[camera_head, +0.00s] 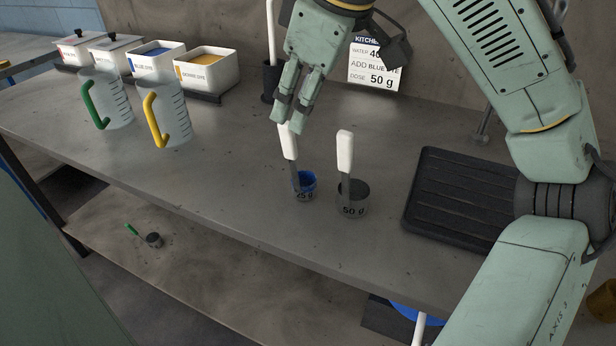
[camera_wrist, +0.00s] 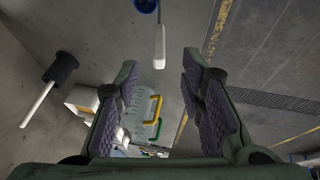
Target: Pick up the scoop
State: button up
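Two scoops with white upright handles stand on the bench. One has a blue cup marked 25 g (camera_head: 304,187); the other has a dark cup marked 50 g (camera_head: 352,200). My gripper (camera_head: 289,122) is just above the 25 g scoop's handle, fingers pointing down. In the wrist view my gripper (camera_wrist: 160,62) is open and empty. The end of the white handle (camera_wrist: 159,48) shows near the gap between the fingertips, apart from both. The scoop's blue cup (camera_wrist: 146,5) is cut off by the top edge there.
A ribbed black mat (camera_head: 455,200) lies to the right. Jugs with green (camera_head: 92,106) and yellow handles (camera_head: 155,118) stand left. Dye bins (camera_head: 207,72) and a black holder with a white rod (camera_head: 269,82) are behind. A small green-handled scoop (camera_head: 152,240) lies on the lower shelf.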

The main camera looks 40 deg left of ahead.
aim_at(284, 148)
jog(key=p+x, duration=0.1)
jog(key=x, duration=0.8)
jog(key=shift+p, duration=0.35)
grip_shut()
dwell(0.4)
